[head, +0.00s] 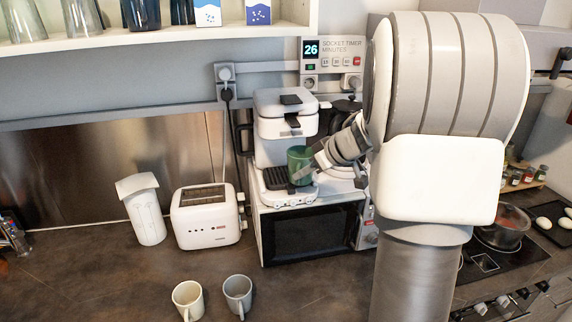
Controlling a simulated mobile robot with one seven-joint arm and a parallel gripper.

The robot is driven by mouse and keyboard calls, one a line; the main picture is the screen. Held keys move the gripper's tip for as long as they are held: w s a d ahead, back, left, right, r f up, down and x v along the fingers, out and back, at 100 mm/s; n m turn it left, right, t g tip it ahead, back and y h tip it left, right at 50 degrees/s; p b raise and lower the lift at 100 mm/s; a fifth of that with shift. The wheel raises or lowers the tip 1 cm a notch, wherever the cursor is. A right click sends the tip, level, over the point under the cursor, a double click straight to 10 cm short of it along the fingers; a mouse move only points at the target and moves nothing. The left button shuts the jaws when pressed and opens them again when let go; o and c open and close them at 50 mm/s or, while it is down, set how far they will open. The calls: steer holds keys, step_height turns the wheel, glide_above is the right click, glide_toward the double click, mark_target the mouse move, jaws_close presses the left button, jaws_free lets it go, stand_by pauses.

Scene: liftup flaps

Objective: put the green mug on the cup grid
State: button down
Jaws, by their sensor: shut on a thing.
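The green mug (299,161) is at the front of the white coffee machine (284,140), over or at the right part of the dark cup grid (273,181). My gripper (308,169) reaches in from the right and is shut on the mug. The mug looks upright. I cannot tell whether its base touches the grid. My arm covers the area to the right of the mug.
The coffee machine stands on a microwave (312,237). A toaster (206,217) and a white container (143,209) stand to the left. Cream (188,301) and grey (237,294) mugs stand at the counter's front. A shelf with glasses hangs above.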

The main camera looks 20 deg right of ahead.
steer(key=w, duration=0.2)
steer(key=w+a, duration=0.2)
steer(key=w, duration=0.1)
steer(key=shift+w+a+f, duration=0.1)
steer(key=shift+w+f, duration=0.1)
steer(key=shift+w, duration=0.15)
steer(key=shift+f, duration=0.1)
steer(key=c, duration=0.9)
jaws_free()
steer(key=shift+f, duration=0.1)
steer(key=p+v, duration=0.1)
steer(key=v, duration=1.1)
steer(key=shift+p, duration=0.3)
